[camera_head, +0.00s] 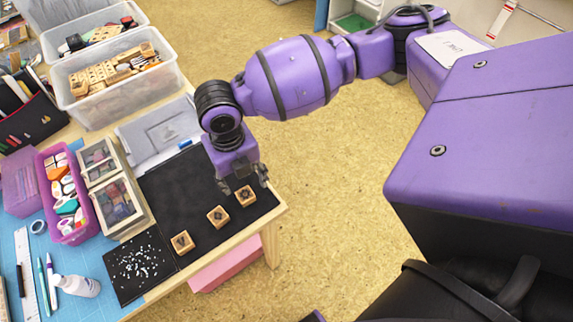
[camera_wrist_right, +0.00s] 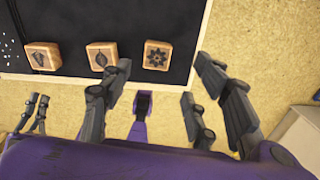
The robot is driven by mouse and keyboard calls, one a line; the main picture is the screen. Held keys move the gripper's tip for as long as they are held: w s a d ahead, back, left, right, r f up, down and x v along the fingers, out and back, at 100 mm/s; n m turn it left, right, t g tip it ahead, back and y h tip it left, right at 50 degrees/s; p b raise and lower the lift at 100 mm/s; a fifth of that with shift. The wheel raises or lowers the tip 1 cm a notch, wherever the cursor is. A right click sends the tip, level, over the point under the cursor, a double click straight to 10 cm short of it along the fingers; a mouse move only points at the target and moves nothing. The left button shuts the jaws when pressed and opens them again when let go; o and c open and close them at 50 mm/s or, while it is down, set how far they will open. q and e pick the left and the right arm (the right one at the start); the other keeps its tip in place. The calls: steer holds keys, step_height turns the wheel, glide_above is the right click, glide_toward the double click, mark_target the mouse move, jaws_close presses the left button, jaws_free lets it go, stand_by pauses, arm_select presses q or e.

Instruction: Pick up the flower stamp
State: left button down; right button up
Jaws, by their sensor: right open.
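The flower stamp (camera_head: 245,196) is a small wooden block with a dark flower design on top. It lies near the right corner of the black mat (camera_head: 178,188), at the right end of a row of three. It also shows in the right wrist view (camera_wrist_right: 157,54), nearest the space between my fingertips. My right gripper (camera_head: 245,184) is open and empty, pointing down, just above and behind the flower stamp in the head view. I see no contact with the stamp. My left gripper is not clearly in view.
Two similar stamps, the middle one (camera_head: 218,217) and the left one (camera_head: 182,243), stand beside it. A speckled black sheet (camera_head: 140,265), lidded boxes (camera_head: 118,202) and a pink bin (camera_head: 57,190) lie left. The table edge is close on the right.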

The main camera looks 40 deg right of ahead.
mark_target(245, 194)
steer(key=shift+s+a+f, duration=0.1)
steer(key=shift+a, duration=0.25)
steer(key=shift+f+n, duration=0.3)
steer(key=shift+f, duration=0.05)
steer(key=f, duration=0.7)
steer(key=shift+d, duration=0.25)
steer(key=shift+c, duration=0.5)
steer(key=shift+r, duration=0.1)
steer(key=c, duration=1)
steer(key=shift+r, duration=0.1)
